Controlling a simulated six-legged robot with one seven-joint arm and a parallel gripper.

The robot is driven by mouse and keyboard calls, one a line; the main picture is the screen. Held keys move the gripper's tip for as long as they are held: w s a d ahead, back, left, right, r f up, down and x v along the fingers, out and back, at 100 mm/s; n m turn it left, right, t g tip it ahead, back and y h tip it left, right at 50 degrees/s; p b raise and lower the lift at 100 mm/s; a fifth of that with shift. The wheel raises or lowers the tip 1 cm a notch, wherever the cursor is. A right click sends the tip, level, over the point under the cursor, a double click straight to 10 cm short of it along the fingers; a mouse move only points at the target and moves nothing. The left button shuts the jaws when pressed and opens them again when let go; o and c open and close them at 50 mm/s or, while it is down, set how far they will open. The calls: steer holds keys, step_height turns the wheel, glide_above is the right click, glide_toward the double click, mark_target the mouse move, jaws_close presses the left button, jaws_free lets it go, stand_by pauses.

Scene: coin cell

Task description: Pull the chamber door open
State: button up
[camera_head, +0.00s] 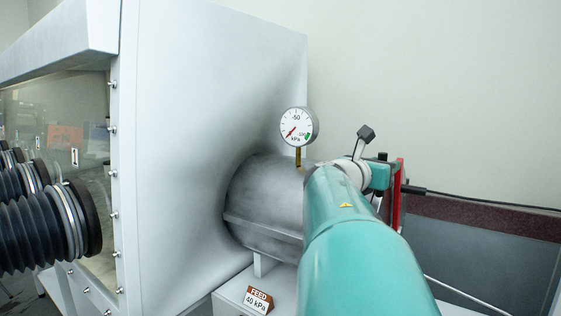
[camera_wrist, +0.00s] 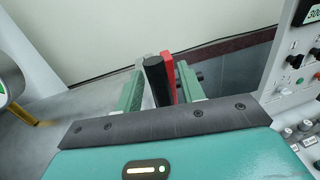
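The chamber is a grey metal cylinder (camera_head: 265,200) on the side of the white glovebox. Its door end is mostly hidden behind my teal arm; a red upright edge (camera_head: 398,190) shows just past the arm. In the wrist view, a black bar-like handle (camera_wrist: 157,82) stands between the two green fingers of my gripper (camera_wrist: 161,88), with a red strip (camera_wrist: 169,75) beside it. The fingers are apart, with a narrow gap on the right side of the bar. Contact on the left side is unclear. The door looks closed, but its seam is hidden.
A pressure gauge (camera_head: 298,127) stands on top of the chamber. A lever with a black knob (camera_head: 365,133) rises by the door end. Black gloves (camera_head: 45,215) project from the glovebox front. A control panel (camera_wrist: 300,75) is at right in the wrist view.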

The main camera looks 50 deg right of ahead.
steer(key=shift+d+f, duration=0.2)
steer(key=shift+d, duration=0.2)
steer(key=shift+a+r, duration=0.1)
steer(key=shift+a, duration=0.15)
steer(key=shift+d, duration=0.15)
steer(key=c, duration=0.3)
jaws_close()
